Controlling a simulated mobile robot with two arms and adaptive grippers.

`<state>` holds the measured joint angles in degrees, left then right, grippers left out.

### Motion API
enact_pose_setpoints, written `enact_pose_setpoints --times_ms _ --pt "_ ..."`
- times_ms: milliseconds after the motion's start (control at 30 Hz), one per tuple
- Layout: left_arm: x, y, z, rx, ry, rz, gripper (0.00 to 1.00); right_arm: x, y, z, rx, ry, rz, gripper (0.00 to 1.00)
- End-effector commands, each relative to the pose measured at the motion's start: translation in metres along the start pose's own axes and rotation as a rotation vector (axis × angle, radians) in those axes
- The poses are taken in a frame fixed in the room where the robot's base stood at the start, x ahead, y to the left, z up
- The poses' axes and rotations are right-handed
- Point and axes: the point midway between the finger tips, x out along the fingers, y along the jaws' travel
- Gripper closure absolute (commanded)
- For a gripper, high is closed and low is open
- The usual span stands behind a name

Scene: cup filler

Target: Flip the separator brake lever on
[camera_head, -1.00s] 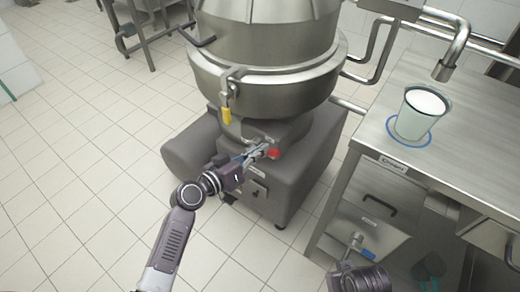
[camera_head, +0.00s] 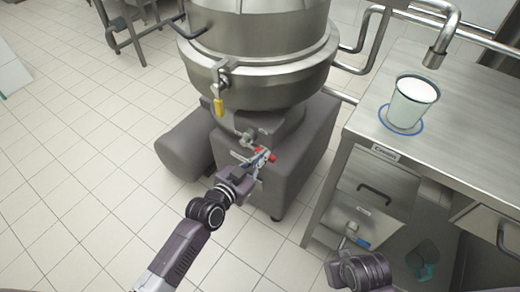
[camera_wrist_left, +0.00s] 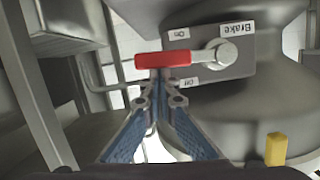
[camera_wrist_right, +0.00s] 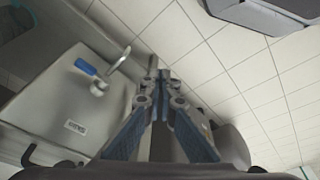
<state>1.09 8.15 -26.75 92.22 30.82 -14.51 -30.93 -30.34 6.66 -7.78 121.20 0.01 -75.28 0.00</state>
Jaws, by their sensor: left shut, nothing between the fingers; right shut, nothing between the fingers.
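The separator (camera_head: 262,60) is a large steel machine on a grey base. Its brake lever (camera_wrist_left: 162,60) has a red handle and a metal arm running to a bolt at the right of a plate. In the left wrist view the handle lies between the "On" and "Off" labels. The red handle also shows in the head view (camera_head: 271,157). My left gripper (camera_wrist_left: 159,78) is shut and empty, its tips at the handle's near edge; contact is unclear. My right gripper (camera_wrist_right: 152,68) is shut and empty, in front of the cabinet.
A steel table (camera_head: 462,130) stands at the right with a white-filled cup (camera_head: 410,105) on a blue ring. Below are drawers and a blue-handled valve (camera_head: 361,244). A yellow handle (camera_head: 219,107) hangs on the separator. Tiled floor (camera_head: 80,190) is open at the left.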

Motion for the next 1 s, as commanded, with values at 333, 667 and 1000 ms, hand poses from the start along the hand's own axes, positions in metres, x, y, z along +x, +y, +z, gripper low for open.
enact_pose_setpoints --times_ms 333,667,1000 --pt "0.006 0.006 0.027 0.269 -0.006 -0.066 1.0 0.016 -0.002 0.003 0.0 -0.006 -0.003 1.0" --pt "0.009 0.005 0.04 0.309 -0.007 -0.077 1.0 0.016 -0.002 0.003 0.001 -0.005 -0.003 1.0" --pt "0.01 0.005 0.043 0.306 -0.007 -0.076 1.0 0.016 -0.002 0.003 0.001 -0.006 -0.003 1.0"
